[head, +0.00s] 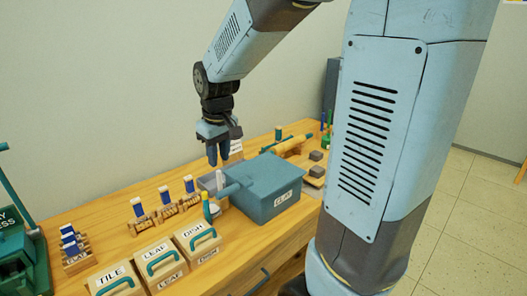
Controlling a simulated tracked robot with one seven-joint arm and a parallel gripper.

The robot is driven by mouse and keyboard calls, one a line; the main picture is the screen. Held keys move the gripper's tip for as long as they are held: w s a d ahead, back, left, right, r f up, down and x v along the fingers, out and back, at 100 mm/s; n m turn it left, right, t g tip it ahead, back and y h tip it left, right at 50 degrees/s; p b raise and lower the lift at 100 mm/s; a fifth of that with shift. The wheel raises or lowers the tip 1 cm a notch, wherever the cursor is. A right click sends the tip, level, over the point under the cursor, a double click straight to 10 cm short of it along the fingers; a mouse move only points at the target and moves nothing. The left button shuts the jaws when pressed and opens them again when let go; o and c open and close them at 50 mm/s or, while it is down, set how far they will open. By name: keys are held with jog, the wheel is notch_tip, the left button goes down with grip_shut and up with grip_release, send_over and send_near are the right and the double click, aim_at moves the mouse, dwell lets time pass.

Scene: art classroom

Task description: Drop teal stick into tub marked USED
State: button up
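My gripper (218,162) points down above the back of the wooden table, left of the blue-grey CLAY box. Its two fingers show close together with a narrow gap. I cannot make out anything between them. I cannot pick out the teal stick with certainty; a short teal-green upright piece (278,133) stands farther back, right of the gripper. No label reading USED is legible. A pale grey container (208,182) sits below the gripper, partly hidden by the CLAY box. A white label behind the gripper is too small to read.
The lidded CLAY box (285,180) stands close to the gripper. Boxes marked TILE (118,284), LEAF and DISH line the front. Wooden racks with blue-topped pieces (164,195) stand left. My arm hides the table's right end.

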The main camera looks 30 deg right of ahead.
jog(key=s+d+r+m+t, duration=0.1)
jog(key=s+r, duration=0.3)
jog(key=s, duration=0.4)
jog(key=s+d+r+m+t, duration=0.2)
jog(key=s+d+r, duration=0.1)
jog(key=s, duration=0.6)
jog(key=shift+s+d+r+m+t, duration=0.15)
jog(key=shift+d+r+m+t, duration=0.2)
jog(key=shift+r, duration=0.35)
jog(key=shift+o, duration=0.2)
jog(key=shift+s+d, duration=0.1)
jog(key=shift+s, duration=0.25)
